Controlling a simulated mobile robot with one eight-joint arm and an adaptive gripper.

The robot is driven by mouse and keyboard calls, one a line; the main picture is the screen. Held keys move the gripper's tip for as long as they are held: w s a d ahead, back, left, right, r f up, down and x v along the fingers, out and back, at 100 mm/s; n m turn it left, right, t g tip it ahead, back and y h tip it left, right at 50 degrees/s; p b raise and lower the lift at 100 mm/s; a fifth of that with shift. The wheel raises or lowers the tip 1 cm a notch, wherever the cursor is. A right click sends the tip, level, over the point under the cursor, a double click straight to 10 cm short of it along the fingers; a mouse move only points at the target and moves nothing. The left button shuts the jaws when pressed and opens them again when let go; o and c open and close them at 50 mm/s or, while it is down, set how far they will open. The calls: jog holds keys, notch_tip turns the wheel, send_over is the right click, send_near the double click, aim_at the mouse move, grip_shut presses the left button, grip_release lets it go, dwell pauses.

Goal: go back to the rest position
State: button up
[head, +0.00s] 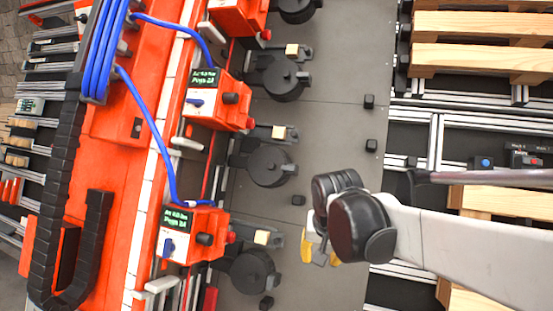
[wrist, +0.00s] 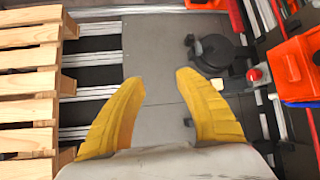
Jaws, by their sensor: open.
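My gripper (head: 322,248) has yellow fingers and hangs over the dark grey plate (head: 325,75) in the head view. In the wrist view my gripper (wrist: 160,90) shows its two yellow fingers spread well apart. No rest position is marked in either view.
Orange stations with black round fixtures (head: 268,165) and small wooden blocks (head: 279,132) line the plate's left side. Several small black cubes (head: 371,145) lie on the plate. Wooden pallets (head: 480,60) stand at the right. Blue hoses (head: 150,120) run over the orange gantry (head: 115,150).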

jog(key=s+d+f+n+t, duration=0.1)
jog(key=s+d, duration=0.3)
jog(key=s, duration=0.6)
jog(key=s+d+f+t, duration=0.1)
jog(key=s+d, duration=0.3)
jog(key=s, duration=0.6)
jog(key=shift+s+d+n, duration=0.2)
jog(key=shift+s+n, duration=0.05)
jog(key=shift+n, duration=0.15)
jog(key=shift+o, duration=0.4)
jog(key=shift+f, duration=0.1)
